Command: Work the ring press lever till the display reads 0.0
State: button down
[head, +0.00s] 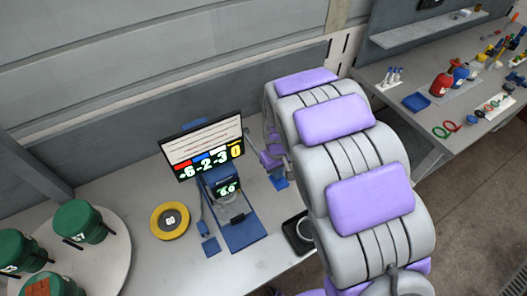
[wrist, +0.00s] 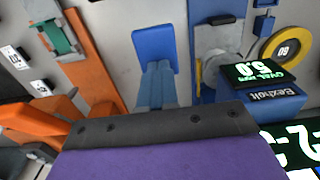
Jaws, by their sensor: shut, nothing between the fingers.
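The blue ring press (head: 238,228) stands on the bench, with a small green-lit display (head: 227,188) on its head. The display is upside down in the wrist view (wrist: 258,70); it seems to read 5.0 or 6.0, and I cannot tell which. A blue part with a flat pad (wrist: 154,48) stands beside the press, just beyond my gripper; it looks like the lever, but I cannot be sure. My gripper (wrist: 155,122) is shut and empty. In the head view my gripper (head: 271,157) is right of the press, partly hidden by my arm. Contact with the blue part is unclear.
A yellow ring marked 60 (head: 170,221) lies left of the press. A screen (head: 202,146) showing -6, -2, -3 and 0 stands behind it. Green cylinders (head: 76,222) stand on a white round table (head: 112,262). Orange equipment (wrist: 92,60) is close by in the wrist view.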

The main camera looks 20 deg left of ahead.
jog(key=shift+f+b, duration=0.5)
jog(key=shift+f, duration=1.25)
notch_tip(320, 180, up, 15)
jog(key=p, duration=0.2)
jog(key=shift+r+p, duration=0.15)
jog(key=shift+p, duration=0.2)
jog(key=shift+d, duration=0.1)
jog(key=s+d+m+b, duration=0.3)
jog(key=s+d+b, duration=0.15)
jog(key=d, duration=0.45)
jog(key=s+d+m+b, duration=0.25)
jog(key=s+d, duration=0.25)
jog(key=d, duration=0.4)
jog(key=s+d+f+m+g+b, duration=0.1)
jog(key=s+d+f+m+b, duration=0.1)
jog(key=s, duration=0.6)
jog(key=s+d+f+m+b, duration=0.2)
jog(key=s+d+f+b, duration=0.2)
jog(key=s, duration=0.5)
jog(key=d+b, duration=0.1)
jog(key=d, duration=0.1)
jog(key=shift+d+f+g, duration=0.15)
jog(key=shift+d+g, duration=0.2)
jog(key=shift+g, duration=0.05)
jog(key=shift+m, duration=0.25)
